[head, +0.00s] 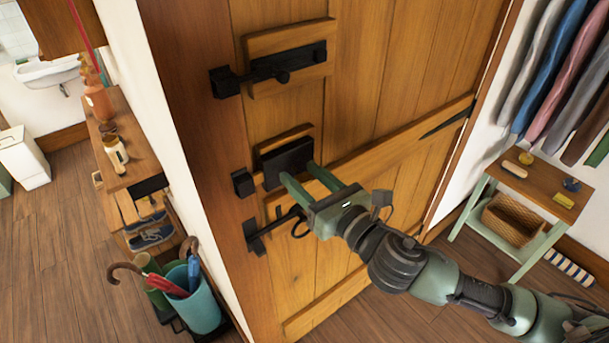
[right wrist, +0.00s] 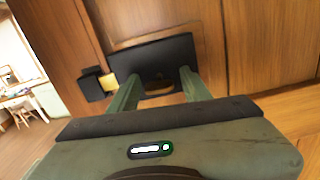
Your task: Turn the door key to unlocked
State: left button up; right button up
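The wooden door (head: 370,80) has a black lock box (head: 285,160) at mid height, which fills the upper middle of the right wrist view (right wrist: 165,55). In the right wrist view a small brass-coloured key (right wrist: 158,87) shows low on the lock box, between my fingertips; its exact angle is hard to tell. In the head view the key is hidden by my gripper. My right gripper (head: 298,172) is open, its two green fingers apart on either side of the key, with no clear contact. My left gripper is not in view.
A black keeper (head: 242,183) sits left of the lock box, with a brass-coloured piece (right wrist: 107,82) between them. An umbrella stand (head: 198,300) is left, a side table (head: 540,185) right.

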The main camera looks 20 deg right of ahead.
grip_shut()
